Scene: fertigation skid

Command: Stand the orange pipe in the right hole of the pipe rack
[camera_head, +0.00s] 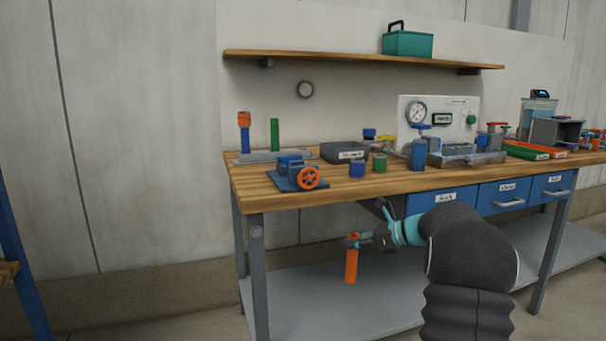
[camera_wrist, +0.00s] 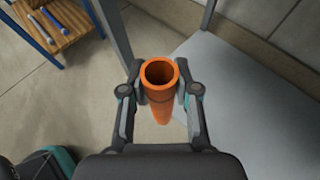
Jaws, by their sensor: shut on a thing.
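The orange pipe (camera_head: 351,266) hangs upright in my gripper (camera_head: 353,241), in front of the bench and below its top. In the wrist view the pipe's open upper end (camera_wrist: 160,73) sits between the two fingers of my gripper (camera_wrist: 160,86), which are shut on it. The pipe rack (camera_head: 298,155) is a low grey base at the left rear of the bench top. A blue pipe with an orange top (camera_head: 244,134) and a green pipe (camera_head: 275,134) stand in its left and middle parts. Its right part bears no pipe; the hole itself is too small to make out.
A blue valve with an orange handwheel (camera_head: 300,176) stands in front of the rack. A dark grey bin (camera_head: 344,152) is right of it. Blue and green cylinders (camera_head: 357,168) stand nearby. A shelf (camera_head: 360,60) runs above; a lower shelf (camera_head: 310,310) lies beneath the bench.

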